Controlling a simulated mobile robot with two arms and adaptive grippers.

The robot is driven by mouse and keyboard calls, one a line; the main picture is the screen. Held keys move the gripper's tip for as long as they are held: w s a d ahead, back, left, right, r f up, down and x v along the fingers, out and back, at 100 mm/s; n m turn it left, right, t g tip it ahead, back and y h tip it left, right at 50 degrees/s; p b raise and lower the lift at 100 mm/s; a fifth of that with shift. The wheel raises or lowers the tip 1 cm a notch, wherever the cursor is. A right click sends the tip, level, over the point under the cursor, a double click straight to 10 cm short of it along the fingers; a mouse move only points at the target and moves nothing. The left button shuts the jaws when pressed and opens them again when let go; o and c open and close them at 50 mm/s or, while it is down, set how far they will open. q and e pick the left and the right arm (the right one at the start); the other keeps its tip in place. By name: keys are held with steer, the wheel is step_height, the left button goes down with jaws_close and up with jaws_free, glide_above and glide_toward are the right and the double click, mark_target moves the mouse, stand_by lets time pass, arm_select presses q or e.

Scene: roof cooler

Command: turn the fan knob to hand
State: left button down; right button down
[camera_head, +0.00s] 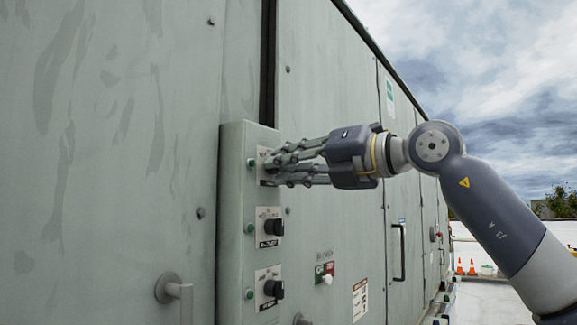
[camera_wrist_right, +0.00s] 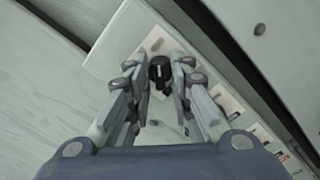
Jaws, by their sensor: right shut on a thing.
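My right gripper (camera_head: 270,167) reaches from the right to the top of the grey-green control box (camera_head: 232,220) on the cooler wall. Its fingers are shut on the top knob, which they hide in the head view. In the right wrist view this black knob (camera_wrist_right: 160,70), with a pale pointer line, sits between the two fingers. Its label is mostly hidden, so I cannot read its positions. Two more black knobs, the middle one (camera_head: 273,228) and the lower one (camera_head: 273,289), sit below on white plates. My left gripper is not in view.
Green lamps (camera_head: 249,229) sit left of the knobs. Another handle (camera_head: 175,290) is at lower left. Orange cones (camera_head: 471,267) stand far off on the roof.

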steer(key=c, duration=1.4)
jaws_free()
steer(key=v, duration=1.2)
steer(key=shift+w, duration=0.1)
